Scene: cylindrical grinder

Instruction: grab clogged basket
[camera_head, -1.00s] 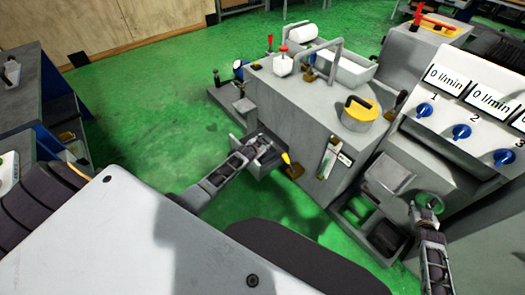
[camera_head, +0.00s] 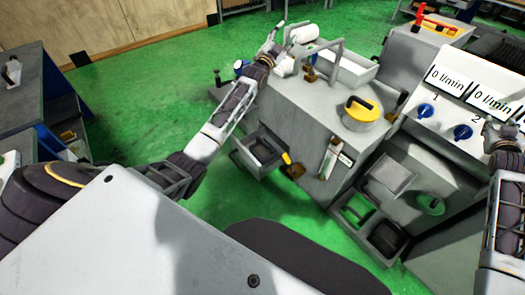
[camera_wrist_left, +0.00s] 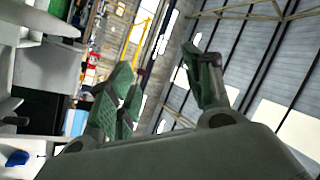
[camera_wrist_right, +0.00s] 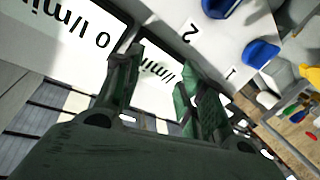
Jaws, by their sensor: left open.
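A grey open box with a dark insert (camera_head: 262,150) juts from the left side of the grey machine in the head view. Two more open bins, one with a green inside (camera_head: 357,210) and one with a dark inside (camera_head: 388,240), sit low at the machine's right. I cannot tell which holds the clogged basket. My left gripper (camera_head: 272,42) is open and empty, raised above the machine's far left corner; its spread fingers also show in the left wrist view (camera_wrist_left: 165,85). My right gripper (camera_head: 498,130) is beside the panel's knobs; its fingers stand apart and empty in the right wrist view (camera_wrist_right: 160,85).
A yellow-lidded round container (camera_head: 360,112) and a white-lined tray (camera_head: 352,68) stand on the machine top. The control panel (camera_head: 465,95) with blue knobs is at the right. Open green floor (camera_head: 150,110) lies left of the machine.

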